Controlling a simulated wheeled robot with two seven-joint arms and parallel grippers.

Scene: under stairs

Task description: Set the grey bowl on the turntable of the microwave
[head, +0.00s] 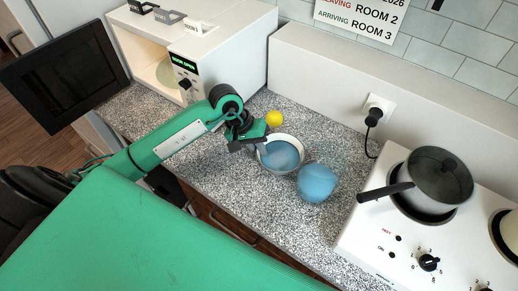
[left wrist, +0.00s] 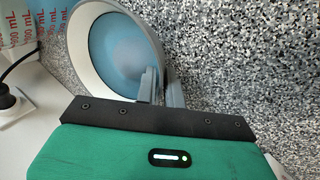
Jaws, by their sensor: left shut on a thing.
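The grey bowl (head: 300,150) is at the middle of the head view, at the counter, with blue contents inside. My left gripper (head: 262,144) is at the bowl's left rim and shut on it. In the left wrist view the fingers (left wrist: 158,86) meet the rim of the bowl (left wrist: 76,58). I cannot tell whether the bowl touches the counter. The microwave (head: 226,45) stands at the upper left with its door (head: 62,72) open. Its turntable (head: 167,74) shows partly inside and looks empty. My right gripper is not in view.
A clear beaker (head: 318,182) with blue liquid stands just right of the bowl. A yellow ball (head: 275,118) is behind the bowl. A pot (head: 438,177) sits on the hob (head: 385,235) at the right. The speckled counter (head: 340,140) is clear behind the beaker.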

